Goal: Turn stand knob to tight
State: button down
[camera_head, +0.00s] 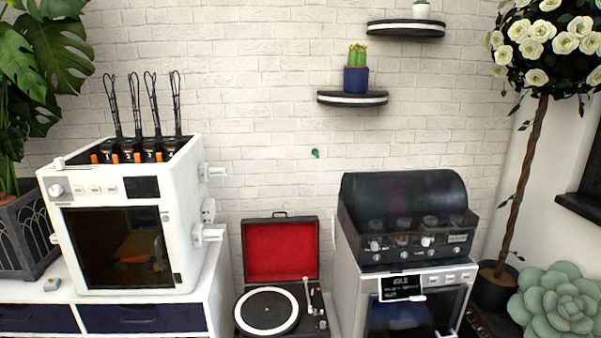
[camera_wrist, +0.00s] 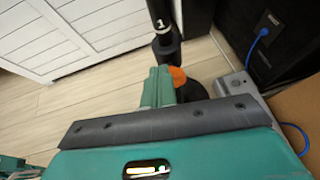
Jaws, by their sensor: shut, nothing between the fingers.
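In the wrist view a black stand pole (camera_wrist: 165,44) bears a white "1" mark and rises from a dark round base (camera_wrist: 206,91). An orange knob (camera_wrist: 178,76) shows low on the stand, partly hidden behind my gripper. My gripper (camera_wrist: 158,75) is teal, and its fingers are shut together with nothing between them. The fingertips lie just left of the orange knob in the picture. I cannot tell whether they touch it. Neither the stand nor my gripper shows in the head view.
In the wrist view, white cabinet panels (camera_wrist: 70,35) stand left of the pole over a light wood floor (camera_wrist: 110,85). A dark box with a blue cable (camera_wrist: 262,42) is at right. The head view shows a white machine (camera_head: 118,230), an open turntable (camera_head: 280,275) and a black-hooded machine (camera_head: 405,215).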

jog(key=shift+d+r, duration=0.1)
jog(key=shift+d, duration=0.25)
jog(key=shift+d, duration=0.35)
jog(key=shift+d, duration=0.55)
dwell(0.4)
jog(key=s, duration=0.6)
jog(key=shift+r, duration=0.3)
jog(key=shift+a, duration=0.1)
